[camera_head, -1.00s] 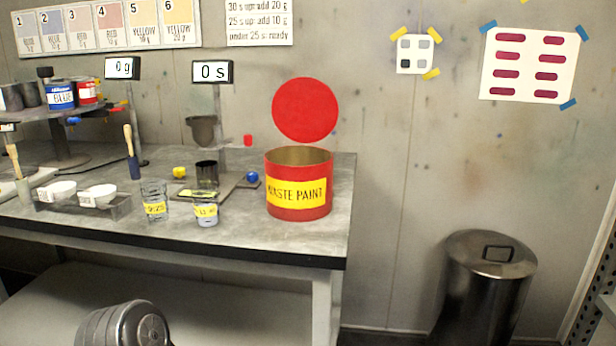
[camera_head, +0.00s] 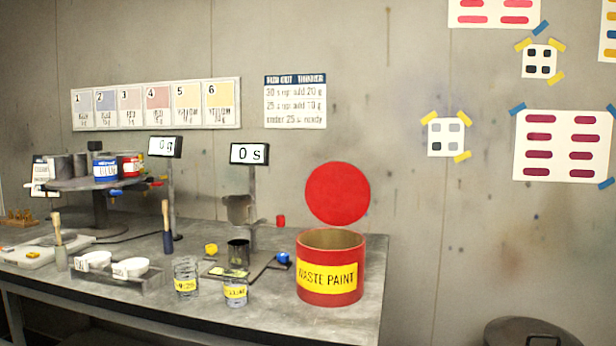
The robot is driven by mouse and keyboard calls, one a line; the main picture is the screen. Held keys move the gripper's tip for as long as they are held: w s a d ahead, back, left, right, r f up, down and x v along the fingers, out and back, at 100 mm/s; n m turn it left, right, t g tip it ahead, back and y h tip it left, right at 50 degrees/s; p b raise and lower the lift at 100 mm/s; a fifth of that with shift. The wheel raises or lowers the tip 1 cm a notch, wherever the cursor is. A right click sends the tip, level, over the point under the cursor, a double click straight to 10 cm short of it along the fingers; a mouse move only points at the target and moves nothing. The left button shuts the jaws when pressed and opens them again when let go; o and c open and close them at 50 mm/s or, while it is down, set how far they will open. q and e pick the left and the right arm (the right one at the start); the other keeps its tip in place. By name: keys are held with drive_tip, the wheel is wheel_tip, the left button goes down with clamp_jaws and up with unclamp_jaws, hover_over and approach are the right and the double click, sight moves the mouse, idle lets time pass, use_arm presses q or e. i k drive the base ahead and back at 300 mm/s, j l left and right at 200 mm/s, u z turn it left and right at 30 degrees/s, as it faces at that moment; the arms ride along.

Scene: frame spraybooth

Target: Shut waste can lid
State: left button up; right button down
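The red waste paint can (camera_head: 330,287) stands upright near the right end of the grey bench, with a yellow "WASTE PAINT" label on its front. Its round red lid (camera_head: 337,194) is raised upright above the back of the can, so the can's mouth is open. The inner wall shows tan; its bottom is hidden. Neither of my grippers shows in the head view.
The bench (camera_head: 352,326) has a bare strip right of the can. A metal bin (camera_head: 530,333) stands at lower right.

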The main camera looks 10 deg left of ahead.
sight(338, 194)
drive_tip(key=i+l+u, duration=0.15)
drive_tip(key=l+u, duration=0.3)
drive_tip(key=i+l+u, duration=0.15)
drive_tip(key=u, duration=0.3)
drive_tip(key=l+u, duration=0.5)
drive_tip(key=l, duration=1.05)
